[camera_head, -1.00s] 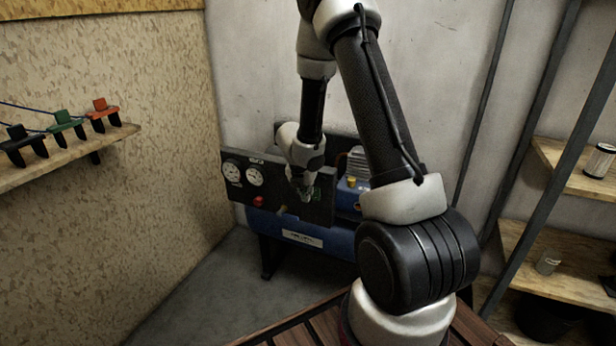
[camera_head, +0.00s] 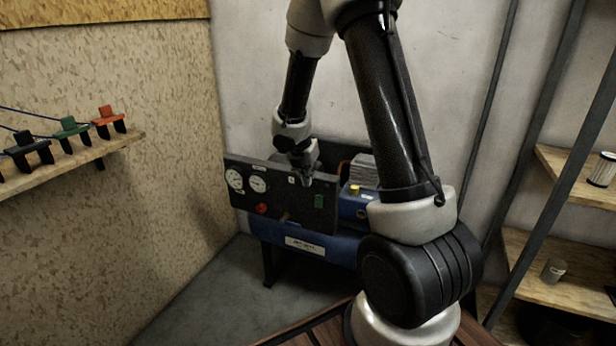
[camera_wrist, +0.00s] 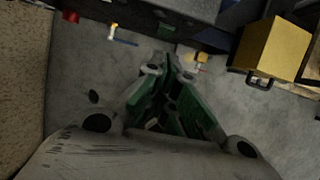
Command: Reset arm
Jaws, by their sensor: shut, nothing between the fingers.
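My gripper (camera_head: 307,178) hangs from my arm in front of the compressor's dark panel (camera_head: 283,202) in the head view. Its fingers point down and a little right, near the panel's upper right part. In the wrist view my gripper (camera_wrist: 172,68) has its green-sided fingers meeting at the tips, with nothing held. The panel's edge and the grey floor lie beyond the tips. I cannot tell exactly how far the fingers are from the panel.
The panel has two gauges (camera_head: 258,185), a red knob (camera_head: 262,208) and a green switch (camera_head: 319,201). A blue tank (camera_head: 340,247) sits below. A shelf with clamps (camera_head: 68,127) is left; wooden shelves (camera_head: 560,262) stand right. A yellow box (camera_wrist: 272,48) shows in the wrist view.

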